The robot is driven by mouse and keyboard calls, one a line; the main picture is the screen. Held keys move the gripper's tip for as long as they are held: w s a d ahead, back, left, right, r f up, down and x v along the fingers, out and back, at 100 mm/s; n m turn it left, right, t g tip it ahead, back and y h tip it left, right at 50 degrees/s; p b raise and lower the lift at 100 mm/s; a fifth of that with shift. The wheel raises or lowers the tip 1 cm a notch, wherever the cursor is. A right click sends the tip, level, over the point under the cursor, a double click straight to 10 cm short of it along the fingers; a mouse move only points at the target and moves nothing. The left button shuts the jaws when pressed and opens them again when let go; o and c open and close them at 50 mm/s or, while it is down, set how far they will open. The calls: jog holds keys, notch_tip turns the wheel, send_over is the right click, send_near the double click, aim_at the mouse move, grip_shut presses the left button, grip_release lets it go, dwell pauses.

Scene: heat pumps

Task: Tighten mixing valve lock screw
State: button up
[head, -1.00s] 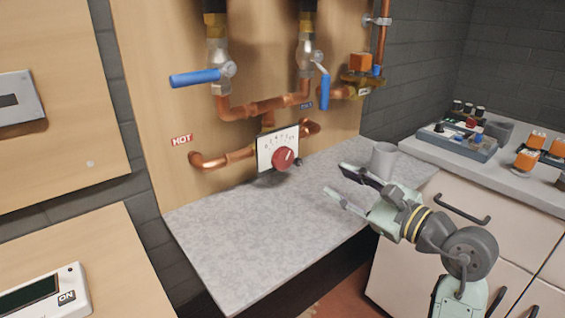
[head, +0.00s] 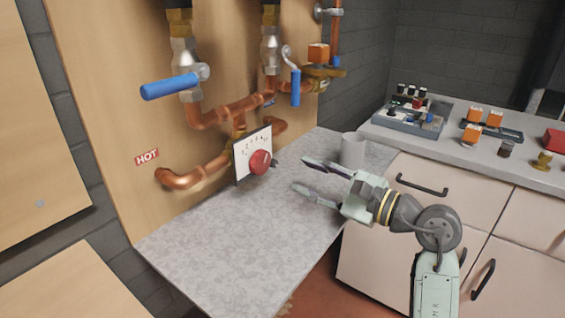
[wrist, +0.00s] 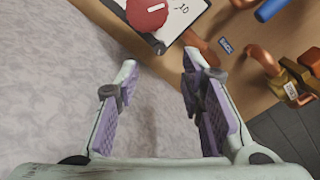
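The mixing valve has a white dial plate (head: 246,153) with a red knob (head: 260,162), set on copper pipes against the wooden panel. A small dark lock screw (head: 274,163) sticks out at the right of the knob. My gripper (head: 306,175) is open and empty over the grey counter, to the right of the knob and apart from it. In the wrist view the red knob (wrist: 147,12) and plate edge show at the top, beyond my two open fingers (wrist: 158,72). A dark piece (wrist: 160,47) at the plate's lower edge shows there, partly clear.
A grey cup (head: 352,150) stands on the counter (head: 230,240) just behind my gripper. Blue-handled valves (head: 175,84) and copper pipes are above the dial. A side worktop with a tray of parts (head: 405,120) is at right. The counter's front is clear.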

aim_at(276, 164)
jog(key=p+x, duration=0.1)
jog(key=x, duration=0.5)
jog(key=shift+w+a+p, duration=0.15)
jog(key=shift+a+p, duration=0.05)
jog(key=shift+p, duration=0.15)
grip_shut()
